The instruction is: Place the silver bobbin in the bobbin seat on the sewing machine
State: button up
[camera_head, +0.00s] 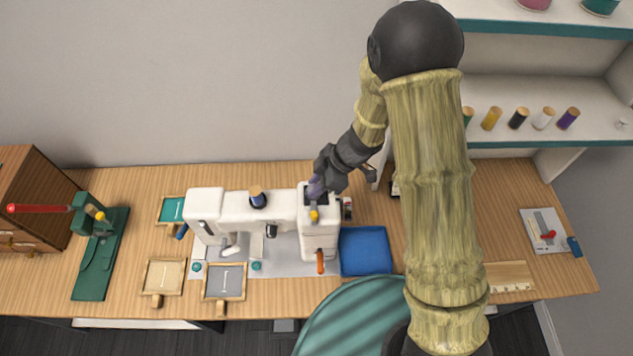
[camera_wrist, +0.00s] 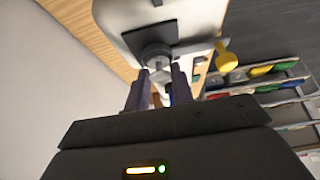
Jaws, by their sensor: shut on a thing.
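The white sewing machine (camera_head: 275,207) stands on the wooden table. A dark square patch (camera_head: 311,199) is on top of its right end, and it also shows in the wrist view (camera_wrist: 133,42). My gripper (camera_head: 315,188) is over this patch, pointing down. In the wrist view my gripper (camera_wrist: 160,76) is shut on a small silver-grey round thing, apparently the silver bobbin (camera_wrist: 156,55), at the fingertips and over the dark patch. The seat itself is mostly hidden behind the bobbin and fingers. I cannot tell whether the bobbin touches it.
A yellow knob (camera_head: 314,216) sticks out near the patch, also seen in the wrist view (camera_wrist: 227,60). A blue tray (camera_head: 364,251) lies at the right. Shelves with thread spools (camera_head: 518,118) are behind my arm.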

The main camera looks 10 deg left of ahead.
jog(key=o, duration=0.9)
jog(key=shift+o, duration=0.2)
jog(key=shift+r, duration=0.55)
jog(key=v, duration=1.2)
